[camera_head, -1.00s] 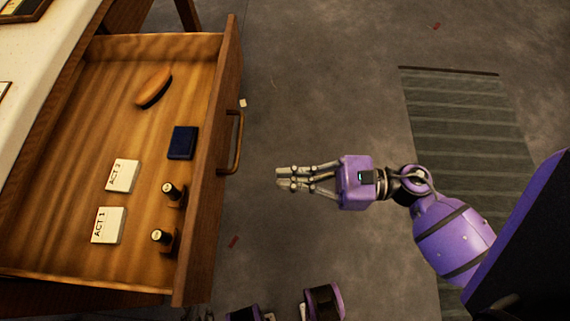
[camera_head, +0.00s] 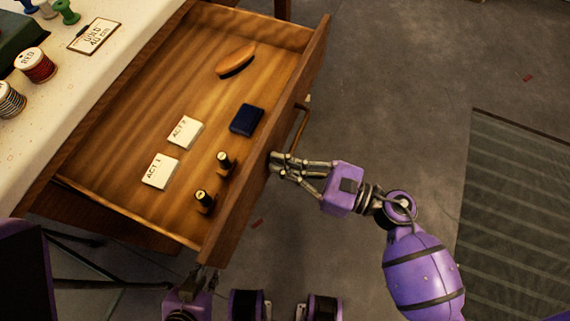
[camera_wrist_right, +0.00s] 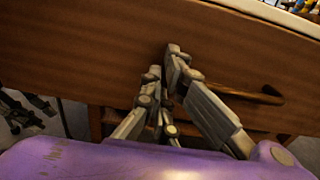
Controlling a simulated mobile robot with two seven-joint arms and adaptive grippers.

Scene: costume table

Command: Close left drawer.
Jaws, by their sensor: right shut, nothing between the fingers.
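The wooden drawer (camera_head: 262,200) stands pulled out from the table, open at the top. Its front panel also shows in the right wrist view (camera_wrist_right: 75,50). Its bar handle (camera_head: 299,128) shows to the right of the fingers in the right wrist view (camera_wrist_right: 250,95). My right gripper (camera_head: 274,162) is shut and empty, its fingertips at the drawer front beside the handle, not around it. Whether they press on the panel is unclear. My left gripper (camera_head: 207,274) is at the bottom, near the drawer's near front corner; its fingers are too small to judge.
The drawer holds two white cards (camera_head: 160,171), a dark blue box (camera_head: 247,120), a brown oval item (camera_head: 236,60) and two dark bottles (camera_head: 204,199). Thread spools (camera_head: 35,65) and a label card (camera_head: 95,36) lie on the tabletop (camera_head: 85,95).

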